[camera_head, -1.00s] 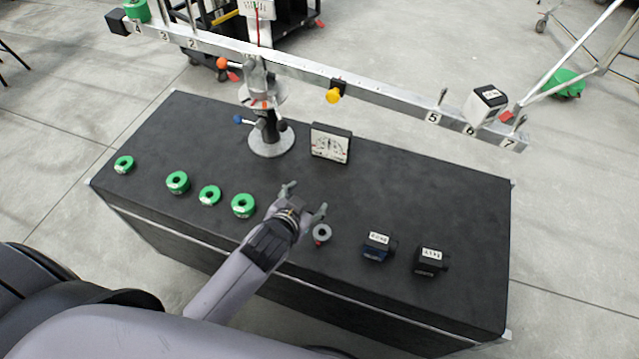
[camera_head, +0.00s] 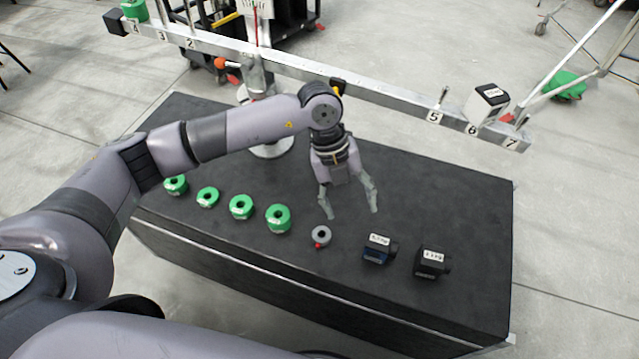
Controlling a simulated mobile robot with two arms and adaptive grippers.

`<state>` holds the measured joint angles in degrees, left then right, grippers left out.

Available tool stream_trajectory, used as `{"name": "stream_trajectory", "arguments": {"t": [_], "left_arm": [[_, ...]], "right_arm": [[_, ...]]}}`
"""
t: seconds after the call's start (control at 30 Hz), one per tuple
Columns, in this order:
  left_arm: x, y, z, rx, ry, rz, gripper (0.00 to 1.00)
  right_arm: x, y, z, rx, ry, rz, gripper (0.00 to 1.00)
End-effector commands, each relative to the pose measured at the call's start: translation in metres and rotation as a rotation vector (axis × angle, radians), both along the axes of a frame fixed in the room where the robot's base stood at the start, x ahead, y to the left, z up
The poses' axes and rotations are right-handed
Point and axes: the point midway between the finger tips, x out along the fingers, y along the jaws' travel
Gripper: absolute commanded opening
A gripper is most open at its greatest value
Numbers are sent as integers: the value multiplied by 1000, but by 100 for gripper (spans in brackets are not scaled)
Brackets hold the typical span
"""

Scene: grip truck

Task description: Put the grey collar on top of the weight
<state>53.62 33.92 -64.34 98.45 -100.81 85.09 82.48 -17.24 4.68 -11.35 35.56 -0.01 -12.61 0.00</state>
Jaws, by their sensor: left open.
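The grey collar (camera_head: 321,233), a small ring with a red knob, lies on the black table near its front edge. Several green ring weights stand on the table to its left; the nearest green weight (camera_head: 278,218) is apart from the collar. Another green weight (camera_head: 133,10) is at the far left end of the beam. Which one the task means I cannot tell. My left gripper (camera_head: 351,211) points down, open and empty, above the table just behind and right of the collar, not around it. My right gripper is not in view.
The metal beam (camera_head: 385,100) crosses behind the table (camera_head: 440,210), with a white-faced block (camera_head: 488,98) on its right part. A blue-black block (camera_head: 378,248) and a black block (camera_head: 430,263) stand right of the collar.

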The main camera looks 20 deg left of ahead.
Motion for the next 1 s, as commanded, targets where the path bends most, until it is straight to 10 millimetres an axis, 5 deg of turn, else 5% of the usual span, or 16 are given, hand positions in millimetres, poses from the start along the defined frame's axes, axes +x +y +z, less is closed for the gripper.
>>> {"name": "stream_trajectory", "arguments": {"t": [0.1,0.23,0.47,1.0], "left_arm": [[16,46,0,193,-19,49,62],[21,68,0,286,-25,78,62],[18,70,-23,301,-21,84,62],[7,62,-129,297,-22,81,62]], "right_arm": [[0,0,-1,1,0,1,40],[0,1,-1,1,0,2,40],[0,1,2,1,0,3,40],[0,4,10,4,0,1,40]]}}
